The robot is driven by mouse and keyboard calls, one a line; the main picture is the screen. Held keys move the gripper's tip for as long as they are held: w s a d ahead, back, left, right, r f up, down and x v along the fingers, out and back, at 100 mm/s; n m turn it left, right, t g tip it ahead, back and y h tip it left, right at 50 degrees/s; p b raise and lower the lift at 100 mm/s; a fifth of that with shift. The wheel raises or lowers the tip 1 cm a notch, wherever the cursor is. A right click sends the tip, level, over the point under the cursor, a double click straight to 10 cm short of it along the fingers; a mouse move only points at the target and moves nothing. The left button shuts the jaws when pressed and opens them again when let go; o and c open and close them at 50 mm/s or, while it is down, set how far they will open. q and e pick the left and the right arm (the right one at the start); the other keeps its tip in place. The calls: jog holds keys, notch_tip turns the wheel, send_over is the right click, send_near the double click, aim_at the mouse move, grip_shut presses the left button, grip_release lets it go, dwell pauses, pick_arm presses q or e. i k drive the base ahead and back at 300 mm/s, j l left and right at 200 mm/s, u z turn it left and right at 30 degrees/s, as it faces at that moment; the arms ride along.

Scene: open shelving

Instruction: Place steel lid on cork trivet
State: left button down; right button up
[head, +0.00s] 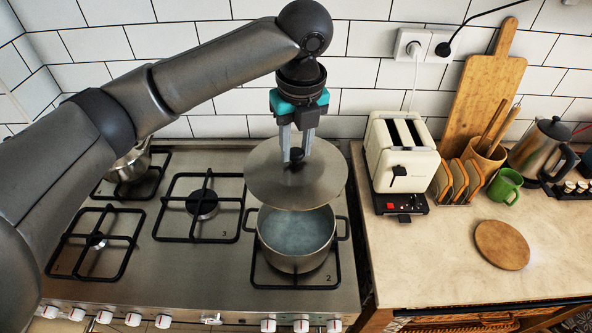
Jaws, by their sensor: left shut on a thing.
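The steel lid (270,183) is a round grey disc with a black knob. My left gripper (297,156) is shut on the knob and holds the lid in the air, above and slightly behind the open pot (296,240) in the picture. The pot stands on the front right burner and its inside shows bluish liquid. The cork trivet (501,244) is a round brown disc lying flat and bare on the counter at the right. My right gripper is not in view.
A cream toaster (403,160) stands on the counter between stove and trivet. Behind the trivet are a toast rack (458,181), a green mug (506,186) and a kettle (541,150). The counter left of the trivet is clear. A small pot (130,164) sits at the back left.

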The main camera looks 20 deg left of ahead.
aim_at(502, 243)
jog(key=i+l+z, duration=0.1)
jog(key=l, duration=0.3)
jog(key=i+l+z, duration=0.15)
jog(key=l, duration=0.25)
jog(key=i+l+z, duration=0.1)
jog(key=l, duration=0.3)
jog(key=i+l+z, duration=0.15)
jog(key=i+l, duration=0.15)
jog(key=i+l+z, duration=0.1)
jog(key=l, duration=0.3)
jog(key=i, duration=0.1)
